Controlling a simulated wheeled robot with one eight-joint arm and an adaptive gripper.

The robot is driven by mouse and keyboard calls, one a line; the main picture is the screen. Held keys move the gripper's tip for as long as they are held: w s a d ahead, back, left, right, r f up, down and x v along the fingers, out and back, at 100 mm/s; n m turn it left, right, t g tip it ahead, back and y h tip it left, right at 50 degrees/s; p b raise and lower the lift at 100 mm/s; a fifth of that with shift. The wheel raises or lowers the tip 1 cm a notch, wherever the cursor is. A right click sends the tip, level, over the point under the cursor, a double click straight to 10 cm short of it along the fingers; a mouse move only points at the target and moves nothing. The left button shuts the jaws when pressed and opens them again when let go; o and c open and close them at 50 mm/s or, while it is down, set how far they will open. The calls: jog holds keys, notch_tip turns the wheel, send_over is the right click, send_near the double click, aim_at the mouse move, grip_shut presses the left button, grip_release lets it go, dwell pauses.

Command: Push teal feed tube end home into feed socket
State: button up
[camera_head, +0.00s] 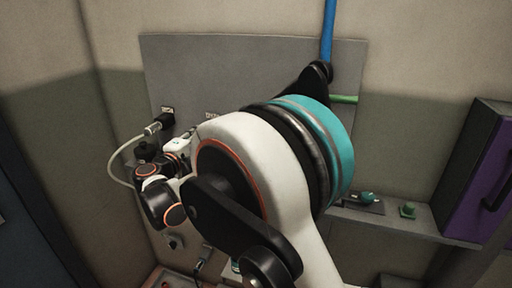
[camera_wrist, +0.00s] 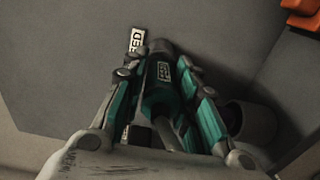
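In the wrist view the teal feed tube end (camera_wrist: 158,97), with a small white lettered tag, points up at the grey panel. Its front meets a dark round part, seemingly the feed socket (camera_wrist: 160,46), beside a FEED label (camera_wrist: 134,47). I cannot tell how deep it sits. My gripper (camera_wrist: 165,68) has one teal-lined finger on each side of the tube end, tips close against it, and appears shut on it.
A pale cable with a plug (camera_head: 153,129) loops near my wrist on the grey panel (camera_head: 185,65). A blue pipe (camera_head: 328,32) and green pipe (camera_head: 344,99) are beyond my arm. A ledge (camera_head: 400,226) and purple cabinet (camera_head: 485,180) stand right. A grey cylinder (camera_wrist: 252,122) lies beside my gripper.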

jog(key=shift+o, duration=1.2)
